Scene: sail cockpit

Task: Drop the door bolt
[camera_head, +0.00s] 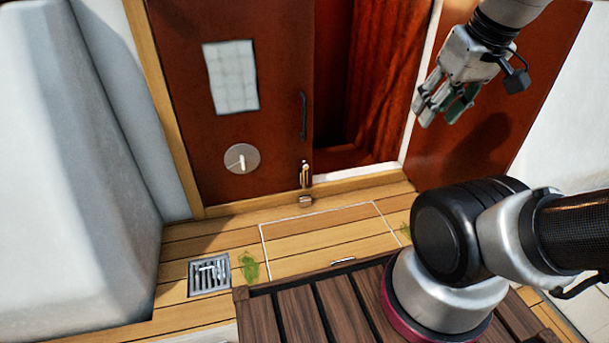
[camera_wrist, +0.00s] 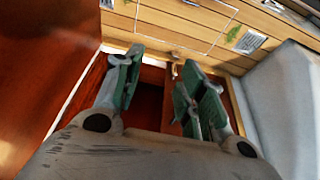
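The door bolt (camera_head: 305,175) is a small brass fitting, upright on the lower right edge of the red-brown door (camera_head: 272,105). A small metal piece (camera_head: 306,200) lies on the wooden sill straight below it. Whether the bolt's rod reaches that piece is too small to tell. My gripper (camera_head: 442,108) is up and to the right of the bolt, in front of the right-hand red panel, well apart from it. In the wrist view my gripper (camera_wrist: 163,68) has its green-padded fingers spread, with nothing held between them. The bolt is not clear in that view.
A dark opening (camera_head: 365,90) lies right of the door. The door carries a black handle (camera_head: 303,115), a round plate (camera_head: 242,158) and a white sheet (camera_head: 231,77). A floor hatch (camera_head: 330,232) and drain grate (camera_head: 209,276) lie in front. A white moulding (camera_head: 70,190) stands left.

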